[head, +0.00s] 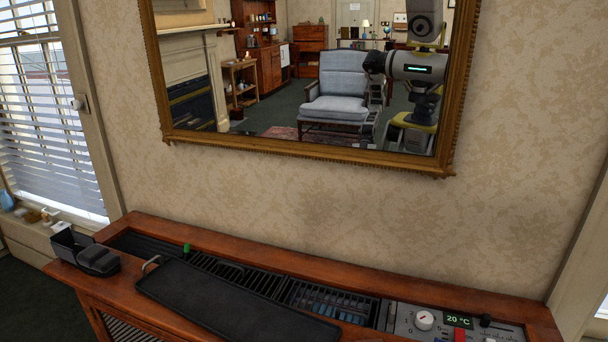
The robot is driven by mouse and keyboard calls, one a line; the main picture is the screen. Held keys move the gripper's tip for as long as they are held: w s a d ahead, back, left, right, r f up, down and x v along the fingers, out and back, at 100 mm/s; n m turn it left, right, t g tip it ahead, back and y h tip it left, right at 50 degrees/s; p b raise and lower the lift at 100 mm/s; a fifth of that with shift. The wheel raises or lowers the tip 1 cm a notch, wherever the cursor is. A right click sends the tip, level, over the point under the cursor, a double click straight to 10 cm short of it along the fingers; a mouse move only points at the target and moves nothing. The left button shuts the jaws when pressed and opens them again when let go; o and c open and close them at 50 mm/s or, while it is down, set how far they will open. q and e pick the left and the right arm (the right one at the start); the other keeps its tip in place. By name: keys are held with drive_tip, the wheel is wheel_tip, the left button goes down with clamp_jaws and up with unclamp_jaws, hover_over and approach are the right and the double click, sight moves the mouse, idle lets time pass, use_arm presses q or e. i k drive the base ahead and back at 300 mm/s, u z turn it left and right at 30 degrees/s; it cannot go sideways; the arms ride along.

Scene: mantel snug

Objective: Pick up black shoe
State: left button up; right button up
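I see no thing that is clearly a black shoe. A dark grey-black object (86,254) with an open, box-like part and a rounded part sits at the left end of the wooden cabinet top. I cannot tell whether it is a shoe. Neither of my grippers shows directly in the head view. The wall mirror reflects part of a grey and black robot body, but no gripper can be made out there.
The wooden cabinet (110,290) has dark grilles, a black tray (235,306) lying on top, and a control panel (455,323) reading 20 °C at right. A gold-framed mirror (310,155) hangs above, reflecting a grey armchair. A window with blinds (45,120) is at left, above a low ledge with small items.

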sight(94, 260)
drive_tip(key=u, duration=3.95)
drive_tip(key=i, duration=2.7)
drive_tip(key=z, duration=3)
drive_tip(key=i, duration=3.7)
drive_tip(key=z, duration=0.4)
